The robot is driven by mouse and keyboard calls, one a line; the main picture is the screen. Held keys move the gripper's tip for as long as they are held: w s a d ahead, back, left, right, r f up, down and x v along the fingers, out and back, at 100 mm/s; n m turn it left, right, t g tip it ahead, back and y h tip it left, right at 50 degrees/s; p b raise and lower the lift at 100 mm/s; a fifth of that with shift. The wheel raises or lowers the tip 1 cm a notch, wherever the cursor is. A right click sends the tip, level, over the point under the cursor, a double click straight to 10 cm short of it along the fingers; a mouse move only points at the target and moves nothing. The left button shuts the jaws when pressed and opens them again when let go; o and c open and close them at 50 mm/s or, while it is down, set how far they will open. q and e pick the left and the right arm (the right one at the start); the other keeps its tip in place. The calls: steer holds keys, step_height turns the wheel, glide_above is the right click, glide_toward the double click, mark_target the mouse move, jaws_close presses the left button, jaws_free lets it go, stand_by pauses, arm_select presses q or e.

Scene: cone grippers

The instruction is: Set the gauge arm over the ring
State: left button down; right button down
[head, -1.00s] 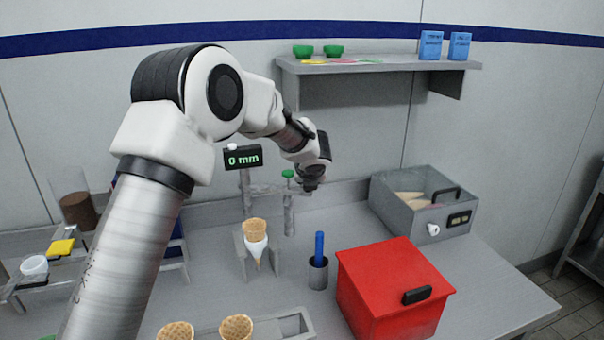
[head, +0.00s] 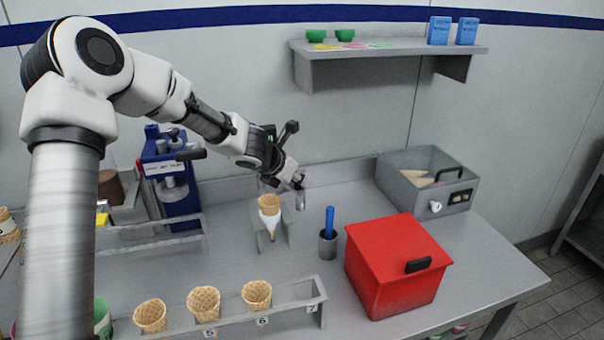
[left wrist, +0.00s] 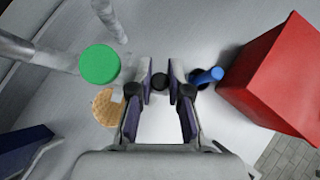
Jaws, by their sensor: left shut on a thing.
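My left gripper (head: 299,184) is low over the counter, just behind and right of a cone (head: 269,213) in a white sleeve, which stands in a small grey stand (head: 285,238). In the left wrist view the fingers (left wrist: 160,100) are shut on a small dark piece between them, which seems to be part of the gauge arm. A green knob (left wrist: 100,63) shows left of the fingers, with the cone (left wrist: 104,107) below it. In the head view my arm hides most of the gauge. I cannot make out the ring clearly. My right gripper is not in view.
A blue-handled tool in a dark cup (head: 328,243) and a red box (head: 395,275) stand right of the gripper. A cone rack (head: 285,312) lies in front, a grey bin (head: 425,180) behind right. A blue press (head: 170,180) stands left.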

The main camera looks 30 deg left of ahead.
arm_select(q)
steer(key=shift+s, duration=0.15)
steer(key=c, duration=1.4)
jaws_free()
steer(key=shift+o, duration=0.2)
steer(key=shift+a, duration=0.1)
steer(key=v, duration=0.7)
